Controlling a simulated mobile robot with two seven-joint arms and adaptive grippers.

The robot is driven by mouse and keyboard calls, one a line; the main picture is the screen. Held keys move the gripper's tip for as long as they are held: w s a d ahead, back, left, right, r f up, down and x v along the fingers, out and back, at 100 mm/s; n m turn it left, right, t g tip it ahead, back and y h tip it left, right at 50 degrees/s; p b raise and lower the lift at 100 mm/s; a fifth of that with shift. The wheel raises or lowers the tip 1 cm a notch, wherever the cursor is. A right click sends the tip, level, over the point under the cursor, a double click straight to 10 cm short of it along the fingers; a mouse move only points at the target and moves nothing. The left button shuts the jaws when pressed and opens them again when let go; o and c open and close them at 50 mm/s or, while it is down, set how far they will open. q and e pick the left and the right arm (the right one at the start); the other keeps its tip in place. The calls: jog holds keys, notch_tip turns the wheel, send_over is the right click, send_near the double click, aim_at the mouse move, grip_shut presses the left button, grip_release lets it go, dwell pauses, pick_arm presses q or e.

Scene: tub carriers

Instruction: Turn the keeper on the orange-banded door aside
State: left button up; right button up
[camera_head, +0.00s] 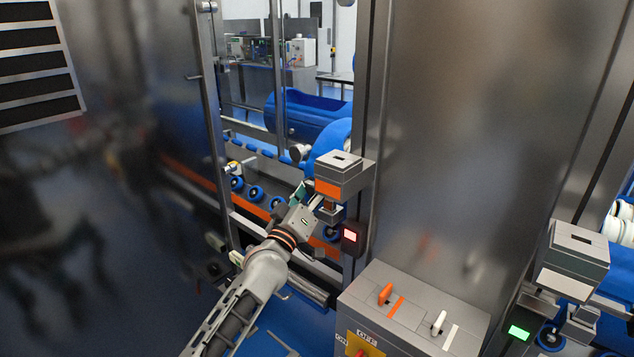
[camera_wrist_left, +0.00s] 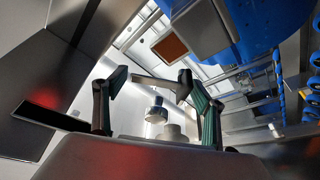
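A grey latch box (camera_head: 340,168) with an orange label (camera_head: 327,188) stands on the door post in the head view. The orange label also shows in the left wrist view (camera_wrist_left: 171,48). A small metal part (camera_head: 331,215), probably the keeper, hangs under the box, partly hidden by my gripper. The door has an orange band (camera_head: 250,207) low across it. My left gripper (camera_head: 312,200) is right by the underside of the box. In the left wrist view its fingers (camera_wrist_left: 152,80) are apart, with a pale metal bar (camera_wrist_left: 155,86) between or behind them; contact is unclear. My right gripper is not in view.
A red-lit indicator (camera_head: 350,236) sits below the latch box. A grey control box (camera_head: 415,312) with orange and white levers stands in front. Another latch box (camera_head: 572,260), white-labelled, with a green light (camera_head: 518,331), is at right. A steel panel (camera_head: 480,150) lies between.

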pick_arm(q)
jog(key=v, duration=1.2)
jog(key=shift+a, duration=0.1)
